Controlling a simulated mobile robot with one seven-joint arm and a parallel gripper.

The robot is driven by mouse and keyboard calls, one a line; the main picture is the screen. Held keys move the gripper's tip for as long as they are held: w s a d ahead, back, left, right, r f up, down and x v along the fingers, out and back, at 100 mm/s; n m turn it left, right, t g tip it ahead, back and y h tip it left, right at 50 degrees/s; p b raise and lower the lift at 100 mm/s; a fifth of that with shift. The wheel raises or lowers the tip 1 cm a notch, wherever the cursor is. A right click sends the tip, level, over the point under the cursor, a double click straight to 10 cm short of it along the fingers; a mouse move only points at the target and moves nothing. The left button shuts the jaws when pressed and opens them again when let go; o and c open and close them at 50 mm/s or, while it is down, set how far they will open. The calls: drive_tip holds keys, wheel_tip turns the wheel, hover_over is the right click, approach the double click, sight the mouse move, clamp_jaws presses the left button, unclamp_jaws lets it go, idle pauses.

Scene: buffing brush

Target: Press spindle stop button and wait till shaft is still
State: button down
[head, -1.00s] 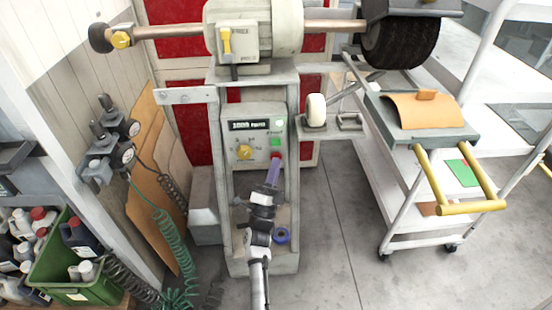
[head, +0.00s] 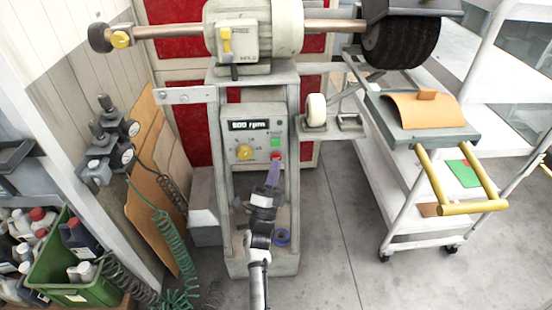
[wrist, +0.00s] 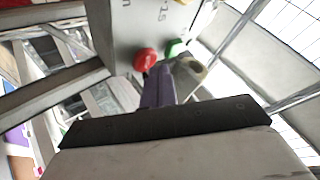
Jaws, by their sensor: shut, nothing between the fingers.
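The control box (head: 258,170) on the pedestal carries a display (head: 249,125), a yellow knob (head: 244,153), a green button (head: 276,142) and the red stop button (head: 276,156) below it. The display reads about 600 or 800 rpm. My gripper (head: 275,164) is shut and empty, its purple fingers just below the red button. In the wrist view the red button (wrist: 145,60) and green button (wrist: 174,48) stand just past the fingertips (wrist: 164,72), with a small gap apparent. The shaft (head: 168,31) carries a dark brush (head: 398,42) at its right end.
A white cart (head: 392,195) with yellow handles (head: 470,208) stands to the right. A small shelf with a white roller (head: 316,107) juts out beside the pedestal. Hoses (head: 176,240) and a green crate (head: 62,250) of bottles are at left. The floor between pedestal and cart is clear.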

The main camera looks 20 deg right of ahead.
drive_tip(key=shift+s+a, duration=0.1)
drive_tip(key=shift+s, duration=0.2)
drive_tip(key=s, duration=0.2)
drive_tip(key=s+a, duration=0.1)
drive_tip(key=s, duration=0.1)
drive_tip(key=shift+s+a, duration=0.2)
drive_tip(key=shift+s, duration=0.2)
idle(0.4)
